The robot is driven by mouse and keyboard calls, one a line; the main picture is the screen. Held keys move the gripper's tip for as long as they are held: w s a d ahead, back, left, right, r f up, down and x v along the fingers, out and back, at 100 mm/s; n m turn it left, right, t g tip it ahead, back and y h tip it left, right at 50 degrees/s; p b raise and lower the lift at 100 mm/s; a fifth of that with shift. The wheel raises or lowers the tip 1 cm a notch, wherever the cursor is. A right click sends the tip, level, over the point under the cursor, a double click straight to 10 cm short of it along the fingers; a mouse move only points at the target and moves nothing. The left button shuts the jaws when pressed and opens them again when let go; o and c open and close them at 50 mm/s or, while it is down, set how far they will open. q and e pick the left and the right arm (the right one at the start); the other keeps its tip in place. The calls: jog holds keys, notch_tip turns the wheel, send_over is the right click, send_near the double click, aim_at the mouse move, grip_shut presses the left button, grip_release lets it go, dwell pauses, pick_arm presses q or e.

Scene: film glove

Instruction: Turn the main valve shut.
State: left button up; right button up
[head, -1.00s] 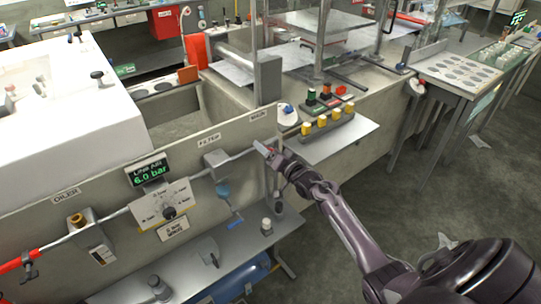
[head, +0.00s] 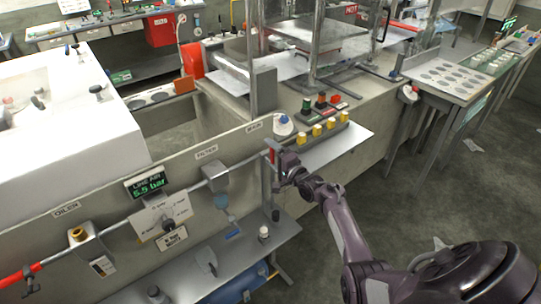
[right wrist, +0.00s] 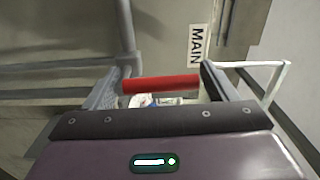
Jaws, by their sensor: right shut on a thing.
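The main valve's red lever (head: 271,156) is at the right end of the air pipe, below the panel's end label; it looks near upright in the head view. My right gripper (head: 280,160) is at the lever. In the right wrist view the red lever (right wrist: 160,84) lies across between the two fingers of my right gripper (right wrist: 162,88), which are shut on it. The "MAIN" label (right wrist: 196,45) is just beyond. The line air display (head: 147,184) reads 5.5 bar. My left gripper is not in view.
Along the panel are a filter block (head: 215,176), a regulator dial plate (head: 160,217) and an oiler (head: 88,241). A grey shelf (head: 205,262) runs below. A row of yellow buttons (head: 317,131) stands near my gripper. Floor at right is open.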

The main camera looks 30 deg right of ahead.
jog(key=shift+d+r+m, duration=0.1)
jog(key=shift+d+m, duration=0.05)
jog(key=shift+m, duration=0.25)
jog(key=o, duration=1.3)
jog(key=shift+s, duration=0.15)
jog(key=s, duration=0.7)
jog(key=shift+s+d, duration=0.25)
jog(key=shift+d, duration=0.05)
